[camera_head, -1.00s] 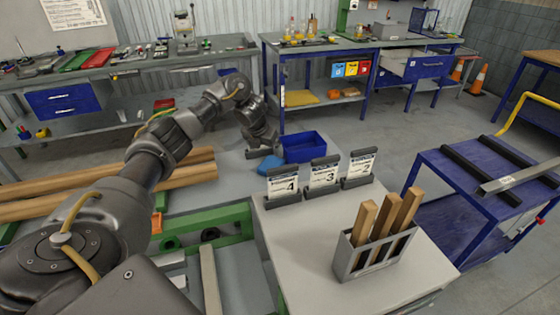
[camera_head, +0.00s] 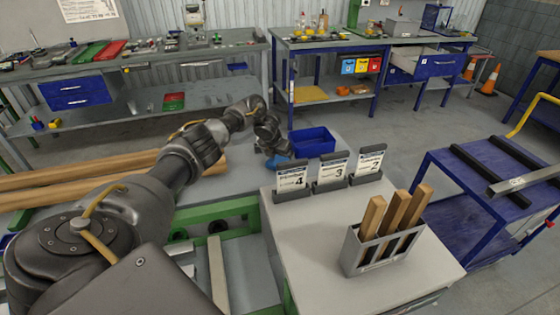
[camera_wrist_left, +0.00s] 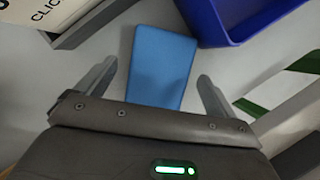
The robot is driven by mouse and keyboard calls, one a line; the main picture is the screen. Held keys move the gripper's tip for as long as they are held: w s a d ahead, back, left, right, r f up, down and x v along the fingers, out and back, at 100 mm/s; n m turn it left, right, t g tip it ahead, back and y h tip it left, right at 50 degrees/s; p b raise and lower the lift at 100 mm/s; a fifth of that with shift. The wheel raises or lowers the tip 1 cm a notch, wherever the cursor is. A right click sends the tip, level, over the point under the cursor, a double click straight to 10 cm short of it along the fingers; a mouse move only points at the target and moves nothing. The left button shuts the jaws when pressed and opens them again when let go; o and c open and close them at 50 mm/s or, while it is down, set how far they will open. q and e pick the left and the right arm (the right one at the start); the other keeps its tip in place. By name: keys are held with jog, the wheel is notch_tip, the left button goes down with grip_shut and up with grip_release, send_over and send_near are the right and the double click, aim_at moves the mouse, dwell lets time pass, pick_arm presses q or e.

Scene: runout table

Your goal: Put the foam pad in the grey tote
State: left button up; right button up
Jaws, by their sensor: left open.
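The foam pad is a flat blue rectangle (camera_wrist_left: 160,65) lying on the pale table top in the left wrist view. In the head view only a blue part of it (camera_head: 277,162) shows below my left gripper (camera_head: 272,150). My left gripper is open and empty, with its fingers (camera_wrist_left: 157,76) apart on either side of the pad in the wrist view. I cannot tell its height above the pad. I cannot make out a clear grey tote on this table. My right gripper is not in view.
A blue bin (camera_head: 313,141) stands close beside the pad, its wall (camera_wrist_left: 235,40) also near in the wrist view. Number cards (camera_head: 331,172) and a grey holder (camera_head: 356,258) with wooden sticks stand nearer. Wooden beams (camera_head: 70,182) lie to the left. A blue cart (camera_head: 470,190) stands right.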

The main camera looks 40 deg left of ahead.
pick_arm(q)
jog(key=shift+w+f, duration=0.15)
jog(key=shift+f, duration=0.3)
jog(key=shift+f, duration=0.25)
jog(key=c, duration=1.1)
jog(key=shift+r, duration=0.1)
